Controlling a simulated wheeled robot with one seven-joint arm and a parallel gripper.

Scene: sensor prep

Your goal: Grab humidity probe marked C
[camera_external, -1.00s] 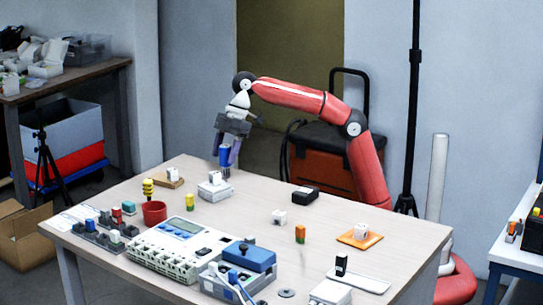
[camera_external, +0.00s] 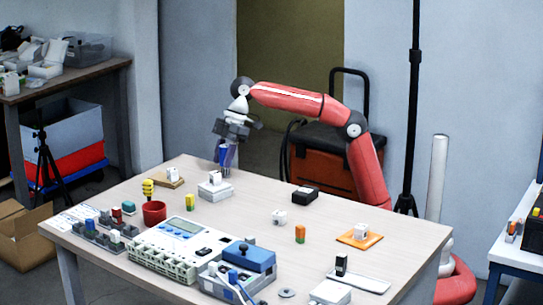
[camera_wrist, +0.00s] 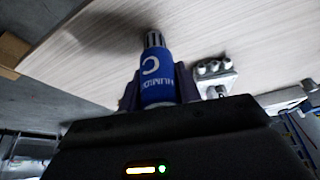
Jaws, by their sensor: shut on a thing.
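The humidity probe is blue with a slotted grey tip and white lettering. In the wrist view the probe (camera_wrist: 157,78) shows a large C and small text, both upside down. My gripper (camera_wrist: 157,88) is shut on it, one finger on each side of the body. In the external view my gripper (camera_external: 226,154) holds the blue probe (camera_external: 222,156) near the table's far edge, behind a white block on a grey base (camera_external: 214,189). I cannot tell from there how far the tip is above the table.
The table (camera_external: 265,190) is crowded at the front with a white meter unit (camera_external: 180,245), a blue-lidded box (camera_external: 249,257) and a red cup (camera_external: 154,212). A black box (camera_external: 305,195) and an orange mat (camera_external: 347,239) lie right.

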